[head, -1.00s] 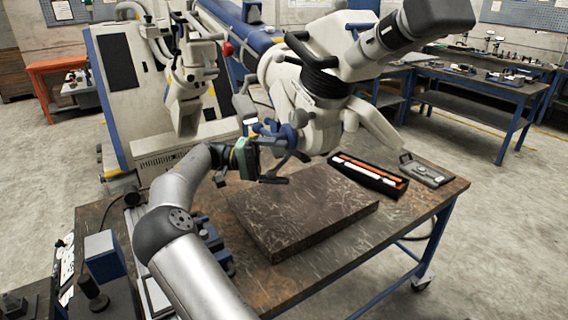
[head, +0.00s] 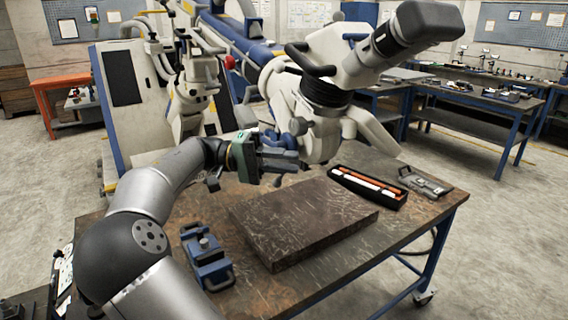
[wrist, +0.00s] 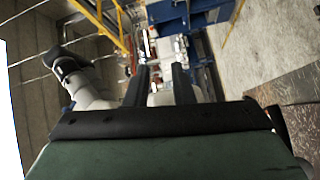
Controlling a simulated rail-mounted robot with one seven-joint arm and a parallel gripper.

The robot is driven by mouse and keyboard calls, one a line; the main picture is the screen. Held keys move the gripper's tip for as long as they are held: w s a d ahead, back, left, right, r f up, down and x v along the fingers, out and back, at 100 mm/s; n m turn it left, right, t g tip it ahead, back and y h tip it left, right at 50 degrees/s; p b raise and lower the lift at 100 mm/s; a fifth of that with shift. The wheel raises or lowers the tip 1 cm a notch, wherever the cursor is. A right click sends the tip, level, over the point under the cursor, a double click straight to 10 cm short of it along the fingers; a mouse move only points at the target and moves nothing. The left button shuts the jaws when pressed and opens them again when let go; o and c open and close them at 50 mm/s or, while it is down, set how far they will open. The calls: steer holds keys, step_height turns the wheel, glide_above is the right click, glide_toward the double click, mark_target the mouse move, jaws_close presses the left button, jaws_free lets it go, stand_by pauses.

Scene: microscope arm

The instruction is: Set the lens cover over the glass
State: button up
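The white microscope head (head: 318,132) hangs over the table on its arm, with a black ring and eyepiece above. Its underside, where the glass would face, is not visible. My gripper (head: 290,160) is raised above the table, just left of the microscope head and close to it in the picture. I cannot tell whether they touch. In the wrist view my gripper (wrist: 159,85) has its two dark fingers apart, with only background seen between them. I cannot make out a lens cover in either view.
A dark slab (head: 305,222) fills the middle of the table (head: 400,236). A black tray (head: 368,187) of orange and white sticks and a grey tool (head: 424,182) lie at the right. A blue fixture (head: 206,258) stands at the front left.

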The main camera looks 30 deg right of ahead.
steer(key=s+d+f+t+y, duration=0.1)
steer(key=d+f, duration=0.2)
steer(key=s+d+f+n+t+y, duration=0.1)
steer(key=d+f+t+y, duration=0.1)
steer(key=f, duration=0.1)
steer(key=s+d+f+n+t+y+b, duration=0.1)
steer(key=d+f+y, duration=0.1)
steer(key=d+f, duration=0.1)
steer(key=shift+d+f+t, duration=0.3)
steer(key=shift+d, duration=0.05)
jaws_close()
steer(key=w+d+r+n+t+y+b, duration=0.15)
steer(key=t+y, duration=0.25)
steer(key=t, duration=0.4)
steer(key=w+d+r+t+y, duration=0.1)
steer(key=w+r+t+y, duration=0.2)
steer(key=t, duration=0.5)
steer(key=w+a+f+p, duration=0.2)
steer(key=w+a+f, duration=0.1)
steer(key=w+f, duration=0.3)
steer(key=shift+w+f+y, duration=0.15)
steer(key=shift+w+y, duration=0.25)
steer(key=shift+w, duration=0.8)
